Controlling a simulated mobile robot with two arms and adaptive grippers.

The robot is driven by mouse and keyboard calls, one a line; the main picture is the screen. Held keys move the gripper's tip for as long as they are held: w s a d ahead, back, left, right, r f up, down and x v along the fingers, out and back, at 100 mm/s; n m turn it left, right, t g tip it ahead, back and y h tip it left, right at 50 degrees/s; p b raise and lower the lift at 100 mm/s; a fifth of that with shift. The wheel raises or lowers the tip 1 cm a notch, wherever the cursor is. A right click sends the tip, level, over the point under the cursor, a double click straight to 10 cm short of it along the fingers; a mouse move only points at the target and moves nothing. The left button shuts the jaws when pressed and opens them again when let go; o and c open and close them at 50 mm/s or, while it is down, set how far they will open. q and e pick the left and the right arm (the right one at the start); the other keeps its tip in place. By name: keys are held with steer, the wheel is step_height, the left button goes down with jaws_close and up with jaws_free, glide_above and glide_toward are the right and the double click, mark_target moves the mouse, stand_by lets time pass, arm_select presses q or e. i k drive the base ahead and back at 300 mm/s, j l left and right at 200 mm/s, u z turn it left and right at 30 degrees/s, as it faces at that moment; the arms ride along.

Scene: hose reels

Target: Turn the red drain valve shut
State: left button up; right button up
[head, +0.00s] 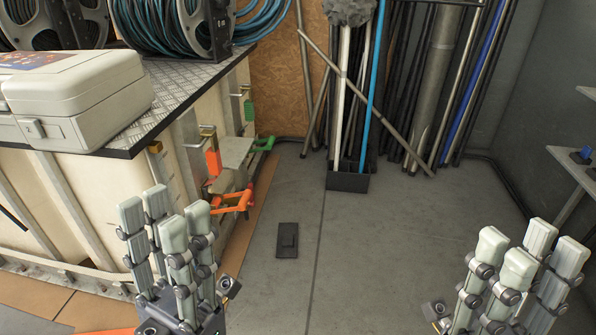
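An orange-red valve handle (236,202) sticks out low from the side of the cream tank at centre-left in the head view. A second orange-red lever (212,161) hangs above it, near a grey bracket. I cannot tell for sure which is the drain valve, or whether it is open or shut. My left gripper (164,208) points upward in front of the tank, nearer to me and left of the lower handle, apart from it. Its fingers are spread and empty. My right gripper (531,241) is at the lower right, far from the valve, also spread and empty.
A green handle (264,144) sits behind the orange ones on the cream tank (75,190). A pale case (75,100) and hose reels (190,25) stand on top. Poles lean in a black holder (348,180). A black plate (287,240) lies on the otherwise clear floor.

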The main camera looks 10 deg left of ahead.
mark_target(251, 185)
steer(key=i+l+z, duration=0.15)
steer(key=i+z, duration=0.25)
steer(key=i, duration=0.4)
steer(key=i+z, duration=0.35)
steer(key=i, duration=0.4)
steer(key=i+l+u, duration=0.1)
steer(key=i+u, duration=0.35)
steer(key=i+l+u, duration=0.2)
steer(key=u, duration=0.25)
steer(key=i+l+u, duration=0.65)
steer(key=u, duration=0.25)
steer(key=i+l+u, duration=0.15)
steer(key=l+u, duration=0.3)
steer(key=i+l+u, duration=0.1)
steer(key=l+u, duration=0.3)
steer(key=j, duration=0.05)
